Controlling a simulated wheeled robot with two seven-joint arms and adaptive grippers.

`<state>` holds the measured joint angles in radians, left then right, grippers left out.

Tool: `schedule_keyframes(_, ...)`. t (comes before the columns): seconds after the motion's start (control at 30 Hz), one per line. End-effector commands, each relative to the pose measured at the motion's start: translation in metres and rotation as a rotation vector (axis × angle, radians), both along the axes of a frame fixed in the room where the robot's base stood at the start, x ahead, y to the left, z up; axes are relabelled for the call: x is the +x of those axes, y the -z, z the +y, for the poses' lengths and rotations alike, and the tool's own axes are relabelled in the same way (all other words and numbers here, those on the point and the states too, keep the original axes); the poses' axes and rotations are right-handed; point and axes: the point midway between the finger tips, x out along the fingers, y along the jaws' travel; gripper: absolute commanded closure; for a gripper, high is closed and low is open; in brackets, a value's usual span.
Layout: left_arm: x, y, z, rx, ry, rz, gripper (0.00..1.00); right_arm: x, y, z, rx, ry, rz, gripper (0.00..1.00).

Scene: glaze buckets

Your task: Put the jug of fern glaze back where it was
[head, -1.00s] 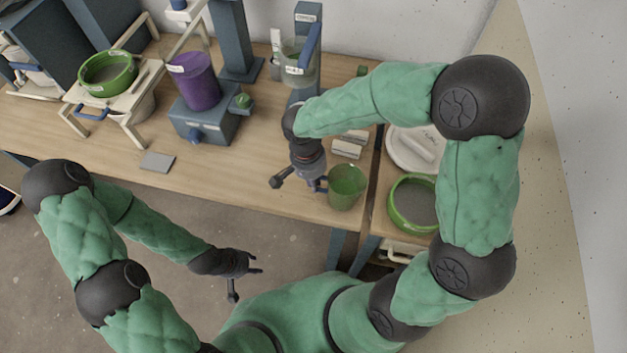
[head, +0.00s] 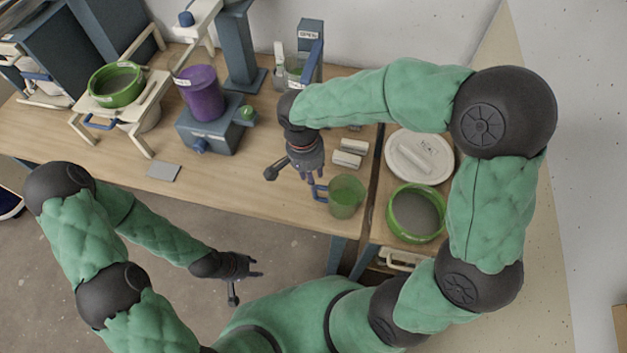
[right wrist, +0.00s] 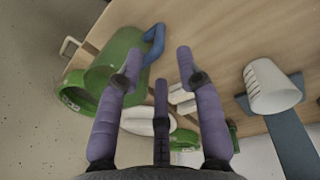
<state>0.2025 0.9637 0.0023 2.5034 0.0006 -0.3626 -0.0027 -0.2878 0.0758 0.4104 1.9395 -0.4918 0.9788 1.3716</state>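The green see-through jug (head: 346,197) with a blue handle (head: 320,192) stands upright at the table's front edge, left of the seam; I cannot read a label on it. It also shows in the right wrist view (right wrist: 112,68), its blue handle (right wrist: 154,43) beside the left fingertip. My right gripper (head: 312,176) is open and empty, just behind and left of the handle. In the right wrist view its fingers (right wrist: 160,62) are spread with nothing between them. My left gripper (head: 249,276) is open and empty, low in front of the table.
A green-rimmed sieve (head: 416,213) and a white lid (head: 419,156) lie right of the jug. White blocks (head: 348,153) lie behind it. A purple bucket (head: 202,93) on a blue base and a green sieve (head: 116,85) on a stand are left.

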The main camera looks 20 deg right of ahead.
Motion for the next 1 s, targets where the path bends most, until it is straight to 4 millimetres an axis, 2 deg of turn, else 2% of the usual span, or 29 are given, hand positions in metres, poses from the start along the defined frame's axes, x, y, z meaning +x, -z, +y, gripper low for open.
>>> schedule_keyframes(0.03,0.000,-0.006,0.000,0.000,0.000,0.000,0.60,0.001,-0.012,0.001,0.000,0.000,-0.001,0.63)
schedule_keyframes(0.1,0.000,-0.009,0.000,0.000,0.000,0.000,0.60,0.001,-0.021,0.002,0.000,0.000,-0.001,0.63)
schedule_keyframes(0.3,0.000,-0.014,0.000,0.000,0.000,0.000,0.60,0.002,-0.036,0.003,-0.001,0.000,0.001,0.63)
schedule_keyframes(1.0,0.000,-0.014,0.000,0.000,0.000,0.000,0.60,0.002,-0.038,0.004,-0.001,0.000,0.001,0.63)
